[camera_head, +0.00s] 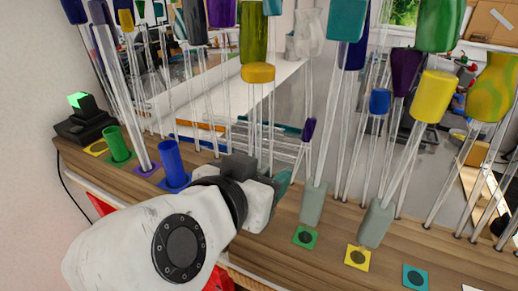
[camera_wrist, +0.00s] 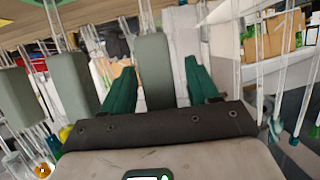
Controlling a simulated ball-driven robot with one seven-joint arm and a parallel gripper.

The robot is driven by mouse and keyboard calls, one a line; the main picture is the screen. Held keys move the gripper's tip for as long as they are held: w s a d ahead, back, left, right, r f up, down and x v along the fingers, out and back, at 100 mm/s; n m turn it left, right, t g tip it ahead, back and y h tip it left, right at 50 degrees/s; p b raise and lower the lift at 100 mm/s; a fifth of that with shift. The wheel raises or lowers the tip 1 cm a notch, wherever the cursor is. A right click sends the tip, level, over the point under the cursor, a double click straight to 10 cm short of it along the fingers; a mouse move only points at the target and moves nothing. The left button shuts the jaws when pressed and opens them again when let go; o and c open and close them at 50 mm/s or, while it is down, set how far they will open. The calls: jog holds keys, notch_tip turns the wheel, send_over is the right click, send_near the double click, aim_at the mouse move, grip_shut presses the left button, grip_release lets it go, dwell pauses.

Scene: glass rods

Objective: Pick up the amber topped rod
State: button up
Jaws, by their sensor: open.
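The amber-topped rod has a short golden-yellow top (camera_head: 258,73) in the head view, with clear legs below it. Its lower end is hidden behind my gripper (camera_head: 264,180), which is low over the wooden shelf. In the wrist view my gripper (camera_wrist: 160,75) is open, with its two green fingers apart. A grey-green block (camera_wrist: 153,62) shows between the fingers. I cannot tell whether it belongs to the amber-topped rod or whether the fingers touch it.
Many clear rods with coloured tops stand close on both sides, including a yellow-topped one (camera_head: 433,95). A blue cup (camera_head: 173,163) and green cup (camera_head: 117,145) stand left on the wooden shelf (camera_head: 330,250). Coloured square pads lie along its front.

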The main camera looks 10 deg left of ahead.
jog(key=shift+w+d+f, duration=0.1)
jog(key=shift+w+f, duration=0.05)
jog(key=shift+w, duration=0.2)
jog(key=c, duration=1.1)
